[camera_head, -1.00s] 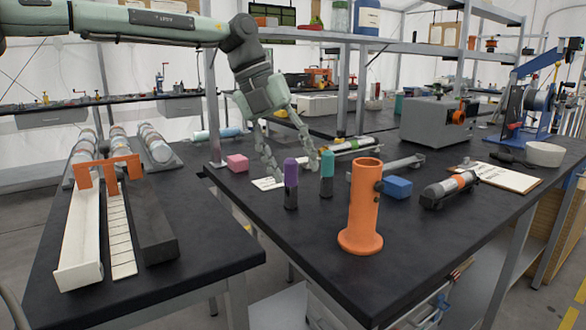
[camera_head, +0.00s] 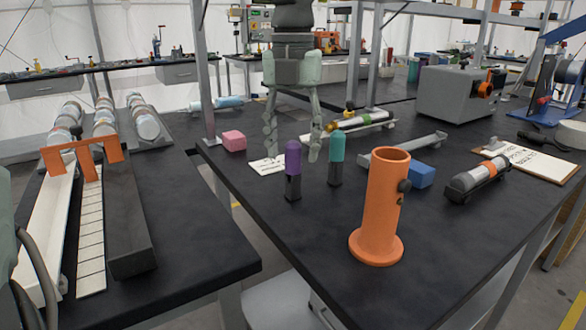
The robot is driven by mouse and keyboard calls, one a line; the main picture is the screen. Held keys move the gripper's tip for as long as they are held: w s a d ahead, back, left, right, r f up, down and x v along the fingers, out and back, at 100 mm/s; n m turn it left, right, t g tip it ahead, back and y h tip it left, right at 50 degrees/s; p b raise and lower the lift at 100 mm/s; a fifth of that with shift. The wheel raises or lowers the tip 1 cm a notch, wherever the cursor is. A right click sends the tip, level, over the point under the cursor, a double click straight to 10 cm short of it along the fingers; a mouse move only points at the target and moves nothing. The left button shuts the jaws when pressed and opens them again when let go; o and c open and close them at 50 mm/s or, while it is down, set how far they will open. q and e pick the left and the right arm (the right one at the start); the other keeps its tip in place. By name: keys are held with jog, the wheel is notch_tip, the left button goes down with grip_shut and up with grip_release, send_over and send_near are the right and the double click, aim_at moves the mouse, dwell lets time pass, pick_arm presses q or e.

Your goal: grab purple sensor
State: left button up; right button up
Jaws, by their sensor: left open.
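The purple sensor (camera_head: 293,160) stands upright on the black table, with a dark lower part. A teal sensor (camera_head: 336,148) of like shape stands just to its right. My left gripper (camera_head: 292,158) comes down from above with its two fingers spread apart. In the picture its fingertips lie to either side of the purple sensor's top, and they appear behind it. I see no contact with the sensor. My right gripper is not in view.
An orange tube stand (camera_head: 380,205) is in front to the right. A pink block (camera_head: 234,141) and a blue block (camera_head: 421,175) lie on the table. A white card (camera_head: 267,165) lies behind the purple sensor. A metal shelf post (camera_head: 203,70) rises at the left.

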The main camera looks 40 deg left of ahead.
pick_arm(q)
jog(key=shift+f, duration=0.85)
jog(key=shift+c, duration=0.5)
grip_shut()
jog(key=shift+w+r, duration=0.1)
jog(key=shift+r, duration=0.05)
